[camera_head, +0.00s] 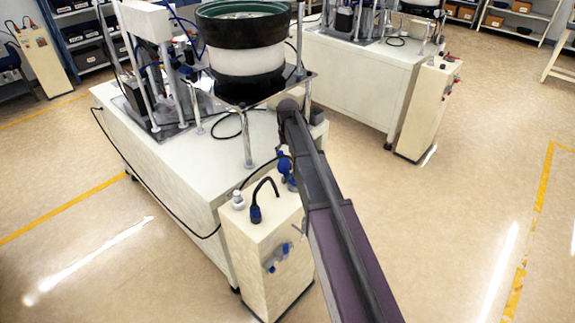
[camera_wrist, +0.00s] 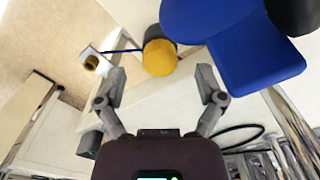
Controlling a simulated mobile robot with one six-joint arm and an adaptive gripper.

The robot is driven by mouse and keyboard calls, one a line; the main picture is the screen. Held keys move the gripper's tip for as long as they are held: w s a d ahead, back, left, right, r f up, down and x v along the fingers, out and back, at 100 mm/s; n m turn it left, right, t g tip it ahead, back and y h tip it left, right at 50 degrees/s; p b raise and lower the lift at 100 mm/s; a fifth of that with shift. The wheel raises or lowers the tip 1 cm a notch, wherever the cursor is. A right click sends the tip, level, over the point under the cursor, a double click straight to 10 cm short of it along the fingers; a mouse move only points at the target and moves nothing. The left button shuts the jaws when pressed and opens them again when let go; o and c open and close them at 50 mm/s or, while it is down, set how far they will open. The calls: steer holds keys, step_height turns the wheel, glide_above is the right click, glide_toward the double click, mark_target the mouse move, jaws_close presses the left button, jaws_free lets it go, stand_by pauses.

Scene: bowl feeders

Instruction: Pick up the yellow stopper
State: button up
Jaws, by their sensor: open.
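In the wrist view, the yellow stopper (camera_wrist: 160,58) shows as a round yellow face on a dark grey cylindrical body, near the top middle. My gripper (camera_wrist: 162,80) is open and empty, with one finger on each side below the stopper. The stopper lies just beyond the fingertips, roughly centred between them; no contact shows. In the head view my arm crosses the picture up to the bench, and I cannot make out the gripper or the stopper there.
A large blue part (camera_wrist: 240,50) is close to the stopper's right. In the head view, a bowl feeder (camera_head: 243,45) stands on the white bench (camera_head: 165,165), with a control box (camera_head: 262,245) in front. Floor at right is clear.

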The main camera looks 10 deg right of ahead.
steer(key=shift+f+b, duration=0.6)
steer(key=shift+f, duration=0.3)
steer(key=c, duration=1)
